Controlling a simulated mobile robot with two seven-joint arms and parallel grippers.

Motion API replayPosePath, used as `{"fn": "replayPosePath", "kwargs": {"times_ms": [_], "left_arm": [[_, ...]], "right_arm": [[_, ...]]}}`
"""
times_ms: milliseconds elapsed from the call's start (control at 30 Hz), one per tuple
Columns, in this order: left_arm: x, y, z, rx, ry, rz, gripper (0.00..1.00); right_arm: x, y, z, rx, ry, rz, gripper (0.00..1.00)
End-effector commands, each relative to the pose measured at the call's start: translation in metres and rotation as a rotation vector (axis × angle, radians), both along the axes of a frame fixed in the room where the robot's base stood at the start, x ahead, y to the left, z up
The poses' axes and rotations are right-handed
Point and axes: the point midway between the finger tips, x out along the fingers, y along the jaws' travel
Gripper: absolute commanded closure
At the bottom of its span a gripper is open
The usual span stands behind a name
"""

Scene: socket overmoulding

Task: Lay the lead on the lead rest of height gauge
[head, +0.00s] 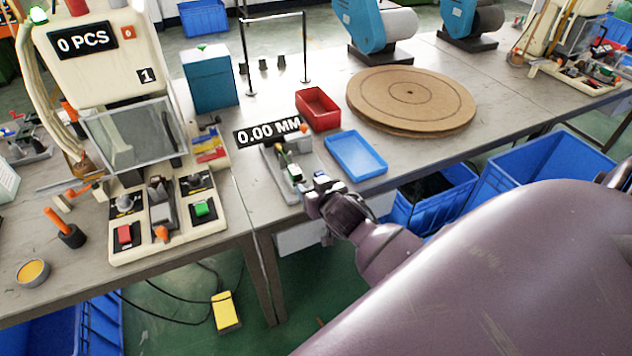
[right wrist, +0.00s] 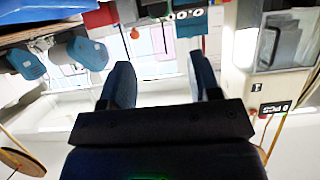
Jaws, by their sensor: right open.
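The height gauge (head: 292,172) stands near the table's front edge, with a black "0.00 MM" display (head: 268,132) behind it. A small orange piece (head: 307,128) shows beside the display; I cannot tell whether it belongs to a lead. My right gripper (head: 319,190) is at the front end of the gauge, close to it; whether they touch is unclear. In the right wrist view its two fingers (right wrist: 162,78) are spread with nothing between them. An orange spot (right wrist: 134,33) shows beyond them. I cannot pick out the lead or lead rest with certainty. My left gripper is out of view.
A red tray (head: 318,110) and a blue tray (head: 356,156) lie right of the gauge. A round brown turntable (head: 411,97) is behind them. The press machine (head: 127,195) with its "0 PCS" sign stands left. Blue crates (head: 540,165) sit below the table edge.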

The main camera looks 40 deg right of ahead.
Motion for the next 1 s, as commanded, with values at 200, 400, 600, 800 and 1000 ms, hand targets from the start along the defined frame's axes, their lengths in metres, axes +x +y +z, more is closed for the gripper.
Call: {"fn": "replayPosePath", "kwargs": {"times_ms": [200, 400, 600, 800, 1000], "left_arm": [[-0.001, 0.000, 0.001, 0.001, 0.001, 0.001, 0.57], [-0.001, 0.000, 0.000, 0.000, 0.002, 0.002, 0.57], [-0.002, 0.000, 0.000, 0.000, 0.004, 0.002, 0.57], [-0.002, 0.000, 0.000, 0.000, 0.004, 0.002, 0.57], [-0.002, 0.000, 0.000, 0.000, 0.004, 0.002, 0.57]], "right_arm": [[-0.022, 0.007, -0.010, -0.004, 0.024, 0.021, 0.43], [-0.091, 0.036, -0.060, -0.030, 0.114, 0.130, 0.43], [-0.163, 0.065, -0.093, -0.052, 0.171, 0.225, 0.43], [-0.197, 0.079, -0.103, -0.065, 0.188, 0.262, 0.43], [-0.199, 0.080, -0.104, -0.067, 0.189, 0.266, 0.43]]}}
